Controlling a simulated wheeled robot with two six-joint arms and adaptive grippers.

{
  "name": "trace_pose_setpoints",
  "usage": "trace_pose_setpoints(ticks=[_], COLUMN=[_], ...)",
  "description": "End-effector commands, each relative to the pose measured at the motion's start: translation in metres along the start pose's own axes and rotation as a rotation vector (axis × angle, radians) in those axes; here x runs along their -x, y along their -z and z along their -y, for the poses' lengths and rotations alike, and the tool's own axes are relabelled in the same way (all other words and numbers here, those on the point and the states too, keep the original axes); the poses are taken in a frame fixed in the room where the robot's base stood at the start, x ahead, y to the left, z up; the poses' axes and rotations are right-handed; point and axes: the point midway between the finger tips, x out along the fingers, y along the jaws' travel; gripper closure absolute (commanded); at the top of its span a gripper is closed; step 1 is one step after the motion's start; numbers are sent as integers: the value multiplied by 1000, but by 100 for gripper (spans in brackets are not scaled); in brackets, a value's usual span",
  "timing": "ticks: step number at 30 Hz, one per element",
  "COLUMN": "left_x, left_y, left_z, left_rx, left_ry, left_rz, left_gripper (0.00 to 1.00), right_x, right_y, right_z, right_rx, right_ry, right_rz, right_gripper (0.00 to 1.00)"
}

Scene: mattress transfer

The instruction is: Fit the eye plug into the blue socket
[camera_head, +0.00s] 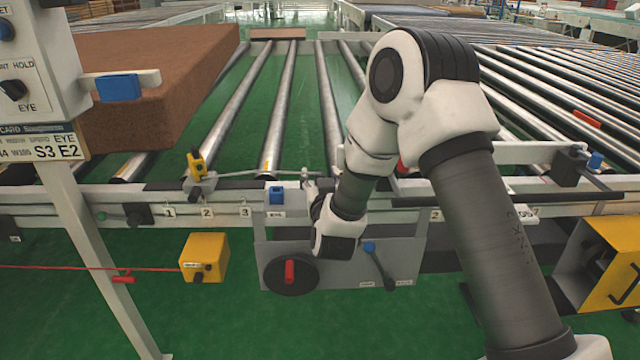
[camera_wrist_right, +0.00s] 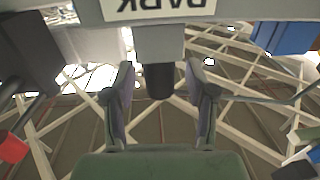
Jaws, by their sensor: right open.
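My right gripper (camera_head: 308,184) is at the conveyor's near rail, just right of a small blue socket (camera_head: 276,195). In the right wrist view the gripper (camera_wrist_right: 162,82) is open, with one finger on each side of a short dark cylinder that looks like the eye plug (camera_wrist_right: 160,82). Gaps show between it and both fingers. It sticks out of a grey block under a panel marked PARK, upside down in that view. A blue block, probably the socket (camera_wrist_right: 280,38), is at upper right there. In the head view I cannot make out the plug. My left gripper is not in view.
A thin grey cable (camera_head: 250,173) runs along the rail from a yellow sensor (camera_head: 196,161) toward my gripper. Below hangs a grey panel (camera_head: 340,276) with a red-handled dial. A yellow box (camera_head: 204,258) is at left. A brown mattress (camera_head: 160,85) lies on the rollers behind.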

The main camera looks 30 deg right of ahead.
Motion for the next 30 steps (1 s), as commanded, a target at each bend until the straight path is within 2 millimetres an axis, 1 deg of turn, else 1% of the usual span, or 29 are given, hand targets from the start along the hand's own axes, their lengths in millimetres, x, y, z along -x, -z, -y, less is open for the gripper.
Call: trace_pose_setpoints(ticks=[2,5,6,7,16,19,23,28,29,30], left_x=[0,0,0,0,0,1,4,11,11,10], left_y=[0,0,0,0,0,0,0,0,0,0], left_z=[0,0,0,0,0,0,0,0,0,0], left_rx=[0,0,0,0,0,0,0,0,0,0], left_ry=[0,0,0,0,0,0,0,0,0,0], left_rz=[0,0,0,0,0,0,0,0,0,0], left_gripper=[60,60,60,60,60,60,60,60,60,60], right_x=[0,0,0,0,1,1,1,1,4,12], right_y=[0,0,0,0,0,3,13,38,39,37], right_z=[0,0,0,0,0,0,0,0,0,0], right_rx=[0,0,0,0,0,0,0,-2,0,2], right_ry=[0,0,0,0,0,0,0,0,1,2], right_rz=[0,0,0,0,1,0,-1,-2,1,2], right_gripper=[44,76,90,100,100,100,100,100,100,100])
